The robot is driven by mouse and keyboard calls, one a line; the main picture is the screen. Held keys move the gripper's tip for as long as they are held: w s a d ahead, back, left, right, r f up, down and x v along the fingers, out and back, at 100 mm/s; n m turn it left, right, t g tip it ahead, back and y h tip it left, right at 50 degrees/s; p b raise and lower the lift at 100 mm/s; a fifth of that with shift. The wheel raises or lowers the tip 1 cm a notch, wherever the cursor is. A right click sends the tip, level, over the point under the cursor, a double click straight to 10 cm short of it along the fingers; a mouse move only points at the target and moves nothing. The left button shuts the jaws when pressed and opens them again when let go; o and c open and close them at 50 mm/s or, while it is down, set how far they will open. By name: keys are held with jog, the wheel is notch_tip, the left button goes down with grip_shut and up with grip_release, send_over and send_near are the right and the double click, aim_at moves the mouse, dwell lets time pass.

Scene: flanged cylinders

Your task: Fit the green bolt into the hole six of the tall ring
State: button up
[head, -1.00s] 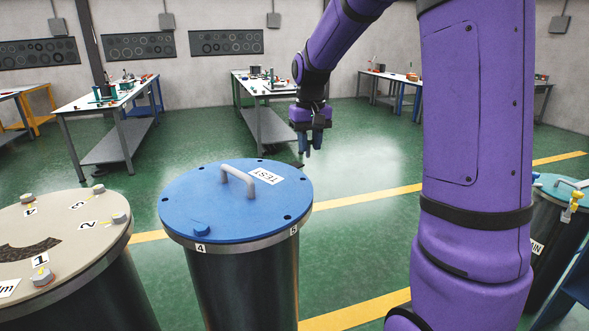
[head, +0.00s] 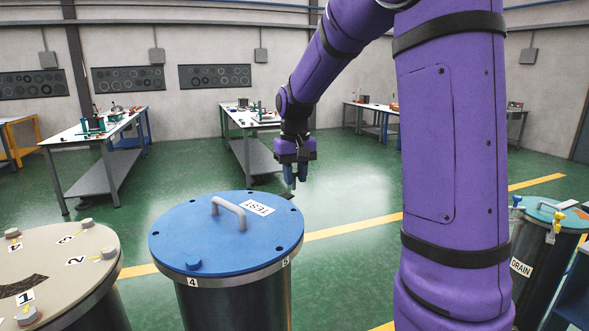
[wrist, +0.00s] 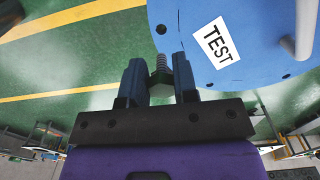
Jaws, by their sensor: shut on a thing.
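The green bolt (wrist: 160,78) shows in the wrist view, its green head between the two fingers of my gripper (wrist: 156,68), which is shut on it. Its grey threaded shank points away from the palm, beside the edge of the blue lid. The blue lid (head: 190,225), marked TEST, tops a tall dark cylinder with a metal ring (head: 240,270) labelled 4 and 5. A blue bolt head (head: 193,264) sits at 4; several dark holes are open around the rim. No label six is readable. In the head view my gripper (head: 293,184) is beyond the lid's far right edge, above the floor; the bolt cannot be made out there.
A grey handle (head: 229,212) stands up from the blue lid. A beige-lidded cylinder (head: 60,270) with several numbered bolts is at left. A cylinder marked DRAIN (head: 545,250) is at right. Workbenches (head: 95,135) stand behind; green floor lies between.

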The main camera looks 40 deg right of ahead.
jog(key=shift+f, duration=2.35)
jog(key=shift+s+f, duration=0.1)
jog(key=shift+f, duration=1.9)
dwell(0.5)
jog(key=shift+r, duration=0.4)
dwell(2.6)
